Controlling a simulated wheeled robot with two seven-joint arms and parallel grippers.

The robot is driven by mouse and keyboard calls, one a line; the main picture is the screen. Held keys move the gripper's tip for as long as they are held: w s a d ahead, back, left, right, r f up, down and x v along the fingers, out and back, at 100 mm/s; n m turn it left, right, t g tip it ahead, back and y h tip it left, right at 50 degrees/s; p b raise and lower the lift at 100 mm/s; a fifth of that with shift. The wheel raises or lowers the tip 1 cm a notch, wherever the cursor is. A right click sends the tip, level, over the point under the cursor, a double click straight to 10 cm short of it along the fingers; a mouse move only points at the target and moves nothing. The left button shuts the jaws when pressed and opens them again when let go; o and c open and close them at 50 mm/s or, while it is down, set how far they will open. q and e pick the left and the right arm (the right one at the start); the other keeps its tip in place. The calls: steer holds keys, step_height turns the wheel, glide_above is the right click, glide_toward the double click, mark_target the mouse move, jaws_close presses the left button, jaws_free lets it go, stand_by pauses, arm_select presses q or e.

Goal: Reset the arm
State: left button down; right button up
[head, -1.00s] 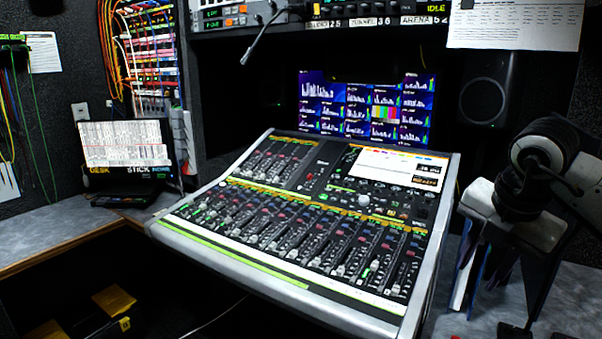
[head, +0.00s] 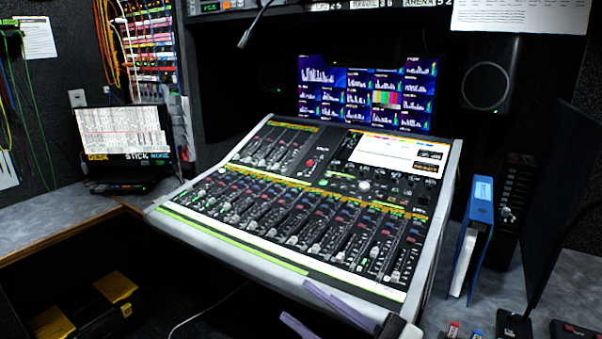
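My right gripper (head: 297,302) shows at the bottom of the head view, below the front edge of the mixing console (head: 190,232). Its two pale purple fingers point to the left and stand apart, with nothing visible between them. Part of the pale gripper body shows at the bottom edge, close in front of the console's right front corner. I cannot tell whether it touches the console. My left gripper is not in view.
A blue binder (head: 481,200) and a black unit with knobs (head: 512,190) stand right of the console. A dark panel (head: 556,190) stands farther right. A laptop (head: 125,143) sits on the left counter. A black and yellow case (head: 118,290) lies low at left.

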steer(key=w+d+f+m+t+h, duration=0.1)
steer(key=d+f+m+t+h, duration=0.55)
steer(key=f+m+h, duration=0.35)
steer(key=s+d+f+m+g+h, duration=0.2)
steer(key=s+d+f+m+h, duration=0.15)
steer(key=f, duration=0.45)
steer(key=s+d+f+m+g+h, duration=0.2)
steer(key=s+d+f+m, duration=0.15)
steer(key=f, duration=0.45)
steer(key=s+f+g, duration=0.5)
steer(key=s+f, duration=0.5)
steer(key=s, duration=0.1)
steer(key=shift+s+d+m+h, duration=0.25)
steer(key=shift+d+m+h, duration=0.1)
steer(key=shift+d+m, duration=0.05)
steer(key=shift+c, duration=0.5)
